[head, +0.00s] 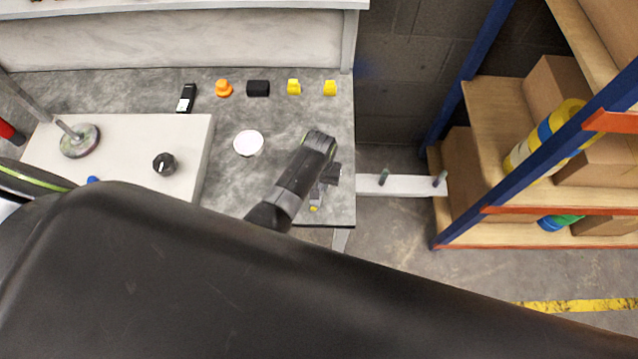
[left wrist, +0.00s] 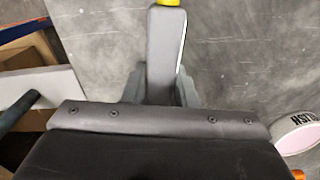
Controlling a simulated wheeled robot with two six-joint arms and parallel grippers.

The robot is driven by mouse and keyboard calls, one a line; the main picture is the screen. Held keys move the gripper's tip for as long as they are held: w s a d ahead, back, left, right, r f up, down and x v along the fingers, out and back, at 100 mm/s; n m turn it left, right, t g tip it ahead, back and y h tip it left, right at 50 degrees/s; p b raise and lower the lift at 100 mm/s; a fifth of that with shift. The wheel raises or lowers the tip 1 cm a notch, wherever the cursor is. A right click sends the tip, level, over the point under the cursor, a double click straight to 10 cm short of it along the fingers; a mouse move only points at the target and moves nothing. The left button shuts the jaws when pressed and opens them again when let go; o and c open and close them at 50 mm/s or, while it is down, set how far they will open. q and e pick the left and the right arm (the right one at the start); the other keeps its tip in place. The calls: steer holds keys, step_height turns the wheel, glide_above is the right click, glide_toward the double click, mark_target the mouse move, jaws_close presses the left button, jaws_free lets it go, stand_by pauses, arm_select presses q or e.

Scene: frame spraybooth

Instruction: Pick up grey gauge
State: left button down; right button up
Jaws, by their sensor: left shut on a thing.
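My left gripper (head: 326,180) is low over the right end of the grey workbench (head: 225,180). In the left wrist view, its fingers (left wrist: 160,88) are closed around a long grey piece with a pale edge, which I take to be the grey gauge (left wrist: 166,45). The gauge points towards the top of that view, and its lower end is hidden by my wrist. In the head view the gauge (head: 317,193) is small and partly covered by the gripper. I cannot tell whether it touches the bench. My right gripper is not in view.
A small yellow thing (head: 313,209) shows at the gauge's near end. Orange (head: 224,89), black (head: 258,88) and yellow (head: 293,87) items line the back. Blue shelving (head: 470,100) stands right.

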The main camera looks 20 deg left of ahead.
arm_select(q)
step_height(320, 180, up, 10)
steer(key=shift+p, duration=0.95)
